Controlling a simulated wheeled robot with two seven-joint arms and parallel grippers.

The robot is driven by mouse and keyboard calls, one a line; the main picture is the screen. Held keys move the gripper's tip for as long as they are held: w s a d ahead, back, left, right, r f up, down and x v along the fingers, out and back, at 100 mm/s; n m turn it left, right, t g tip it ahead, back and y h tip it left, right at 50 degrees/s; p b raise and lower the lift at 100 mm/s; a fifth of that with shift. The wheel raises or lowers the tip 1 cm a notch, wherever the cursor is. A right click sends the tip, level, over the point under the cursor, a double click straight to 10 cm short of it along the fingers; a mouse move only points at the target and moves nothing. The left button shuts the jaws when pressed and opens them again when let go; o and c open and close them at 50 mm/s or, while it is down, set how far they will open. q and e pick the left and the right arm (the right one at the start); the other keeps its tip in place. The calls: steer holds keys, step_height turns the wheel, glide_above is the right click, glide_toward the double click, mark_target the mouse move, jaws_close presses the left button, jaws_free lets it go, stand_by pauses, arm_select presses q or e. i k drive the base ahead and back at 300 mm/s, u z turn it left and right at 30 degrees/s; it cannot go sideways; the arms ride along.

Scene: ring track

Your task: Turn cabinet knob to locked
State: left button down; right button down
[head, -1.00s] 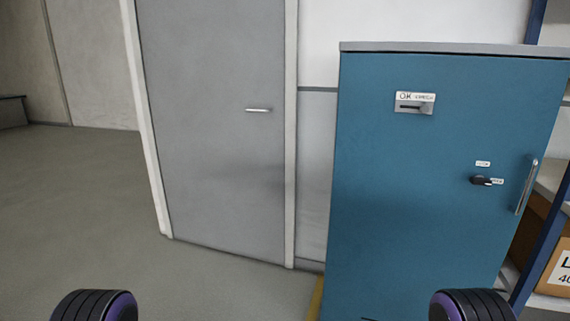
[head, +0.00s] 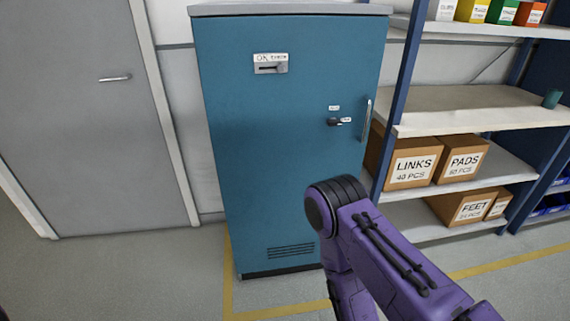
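The blue cabinet (head: 255,160) stands upright against the wall, its door shut. Its small dark knob (head: 335,122) is on the right part of the door, left of the vertical metal handle (head: 367,119). One small white label sits above the knob and one to its right; their print is too small to read. The knob's handle appears to lie roughly sideways. A slider plate marked "OK" (head: 271,63) is higher on the door. My purple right arm reaches in from the lower right, below the knob and apart from it; its gripper is not visible. My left gripper is out of view.
A grey door (head: 80,110) is at the left. Shelving (head: 480,105) with boxes labelled LINKS (head: 412,168), PADS (head: 463,162) and FEET (head: 463,212) stands close right of the cabinet. Yellow floor lines (head: 229,285) run by the cabinet's base. The floor at front left is clear.

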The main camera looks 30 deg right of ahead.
mark_target(332, 121)
steer(key=z, duration=1.05)
steer(key=k, duration=0.4)
steer(key=z, duration=1.2)
steer(key=i, duration=1.4)
steer(key=u, duration=0.6)
